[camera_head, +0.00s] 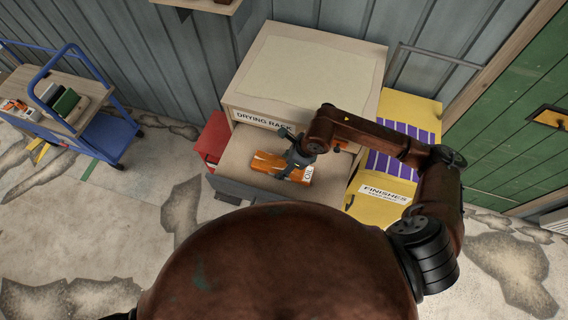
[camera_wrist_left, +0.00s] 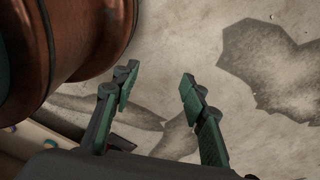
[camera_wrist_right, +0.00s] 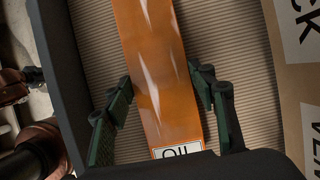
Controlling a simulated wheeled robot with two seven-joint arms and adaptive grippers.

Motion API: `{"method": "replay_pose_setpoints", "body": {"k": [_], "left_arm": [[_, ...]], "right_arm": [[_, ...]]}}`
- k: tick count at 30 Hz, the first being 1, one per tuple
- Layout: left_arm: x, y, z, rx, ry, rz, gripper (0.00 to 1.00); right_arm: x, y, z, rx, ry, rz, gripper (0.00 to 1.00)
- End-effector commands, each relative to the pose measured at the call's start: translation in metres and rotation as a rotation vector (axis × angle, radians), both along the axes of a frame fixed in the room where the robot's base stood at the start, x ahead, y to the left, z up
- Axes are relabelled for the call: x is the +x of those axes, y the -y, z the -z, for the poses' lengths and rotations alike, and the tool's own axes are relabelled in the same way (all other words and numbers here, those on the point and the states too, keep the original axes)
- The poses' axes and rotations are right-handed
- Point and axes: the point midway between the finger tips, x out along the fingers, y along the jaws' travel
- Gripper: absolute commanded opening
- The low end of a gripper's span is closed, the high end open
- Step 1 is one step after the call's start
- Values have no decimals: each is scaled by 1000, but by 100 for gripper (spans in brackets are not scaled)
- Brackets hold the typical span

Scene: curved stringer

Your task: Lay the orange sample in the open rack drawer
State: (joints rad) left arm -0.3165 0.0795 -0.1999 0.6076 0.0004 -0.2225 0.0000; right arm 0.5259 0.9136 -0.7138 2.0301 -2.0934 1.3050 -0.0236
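The orange sample (camera_head: 268,161), a flat strip with a white label reading OIL, is at the open drawer (camera_head: 236,158) of the drying rack (camera_head: 262,104). My right gripper (camera_head: 296,164) is over the sample in the head view. My left gripper (camera_wrist_left: 155,88) is open and empty above the bare floor.
A yellow FINISHES cabinet (camera_head: 411,109) with purple stripes stands right of the rack. A red box (camera_head: 212,137) is at its left. A blue cart (camera_head: 108,137) stands far left. The cracked floor between cart and rack is mostly clear.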

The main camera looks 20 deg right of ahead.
Motion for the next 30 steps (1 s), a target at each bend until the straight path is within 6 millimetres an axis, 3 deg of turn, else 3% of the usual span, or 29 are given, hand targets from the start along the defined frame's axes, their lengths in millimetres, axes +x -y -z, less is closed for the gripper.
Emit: {"method": "replay_pose_setpoints", "body": {"k": [6, 12, 17, 24, 30], "left_arm": [[20, 1, -1, -1, 25, 5, 40], [39, 2, -3, -3, 51, 9, 40], [37, 2, -1, -2, 47, 9, 40], [18, 1, 13, -2, 23, 5, 40], [17, 1, 24, -1, 21, 5, 40]], "right_arm": [[0, 0, 0, 1, -1, 0, 67], [0, 0, 0, 0, 0, 0, 68], [-1, 1, -5, 0, 2, -1, 68], [-8, 15, -39, -2, 5, -1, 68], [-17, 28, -78, -1, 6, 0, 68]]}}
